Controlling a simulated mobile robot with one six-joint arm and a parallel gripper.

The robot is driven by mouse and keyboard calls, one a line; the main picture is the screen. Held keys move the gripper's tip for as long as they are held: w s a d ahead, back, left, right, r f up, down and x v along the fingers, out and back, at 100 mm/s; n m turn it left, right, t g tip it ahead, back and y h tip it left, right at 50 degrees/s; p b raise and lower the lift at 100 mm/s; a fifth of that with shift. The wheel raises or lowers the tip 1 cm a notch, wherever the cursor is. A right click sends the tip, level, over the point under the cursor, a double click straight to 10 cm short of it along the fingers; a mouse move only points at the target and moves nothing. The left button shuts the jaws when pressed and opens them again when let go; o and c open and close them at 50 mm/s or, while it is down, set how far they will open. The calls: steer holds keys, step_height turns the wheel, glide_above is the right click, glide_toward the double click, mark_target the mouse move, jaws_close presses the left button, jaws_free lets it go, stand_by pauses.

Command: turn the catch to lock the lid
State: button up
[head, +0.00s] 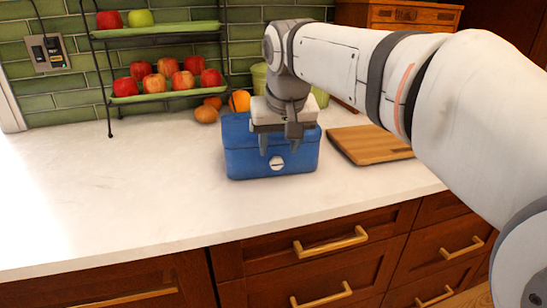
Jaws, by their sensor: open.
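A blue box (245,163) stands on the white counter with its lid down. A round white catch (277,163) with a dark slot sits on its front face, right of the middle. The slot looks close to level, with a slight tilt. My gripper (279,145) points down from the arm, in front of or above the box's upper front. Its two dark fingers are apart, with nothing seen between them. The catch shows just below the fingertips. Whether a finger touches the box is unclear. My gripper and wrist hide part of the lid's top.
A cutting board (372,145) lies right of the box. A tiered rack (165,97) with apples stands at the back left. Oranges (239,101) and a green pot (259,76) are behind the box. The counter (120,190) left of the box is clear.

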mark_target(277, 161)
steer(key=b+x, duration=0.1)
steer(key=x, duration=0.4)
steer(key=shift+f, duration=0.1)
